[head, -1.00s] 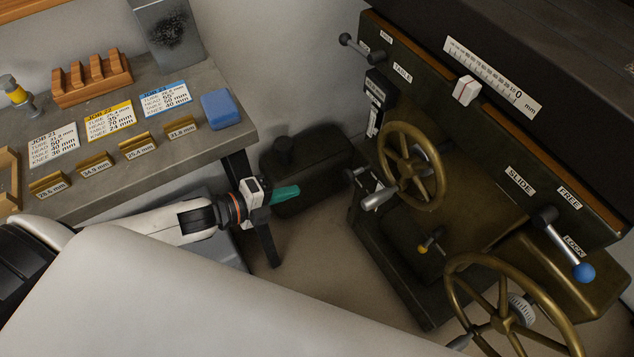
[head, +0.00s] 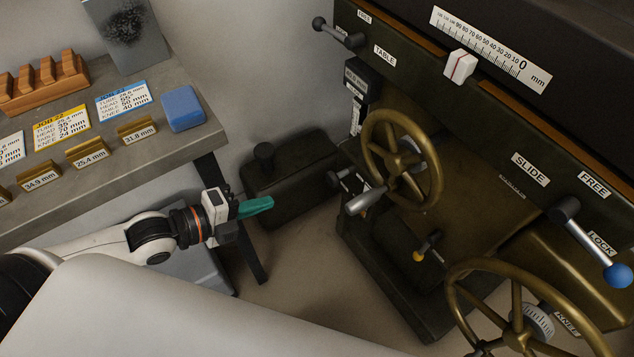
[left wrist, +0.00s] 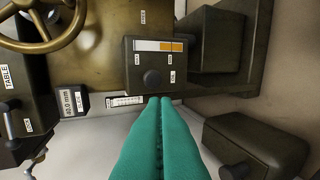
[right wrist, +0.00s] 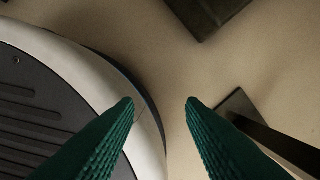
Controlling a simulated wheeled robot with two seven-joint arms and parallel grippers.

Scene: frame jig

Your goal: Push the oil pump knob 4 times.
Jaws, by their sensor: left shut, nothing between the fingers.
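The oil pump appears to be a dark box (left wrist: 135,62) with an orange-and-white gauge and small labels, in the left wrist view. Its round dark knob (left wrist: 151,77) faces my left gripper. In the head view, the knob (head: 333,178) shows at the machine's left side, below the table handwheel. My left gripper (head: 270,203) is shut and empty, with green fingers pointing toward the machine, left of the knob and apart from it. In the left wrist view its fingertips (left wrist: 160,100) appear just below the knob. My right gripper (right wrist: 161,102) is open and empty over the floor.
A dark floor box (head: 292,180) with a round top knob stands behind my left gripper. A brass handwheel (head: 366,150) with a crank handle sits right of the pump knob. A grey workbench (head: 195,145) with job cards stands at left.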

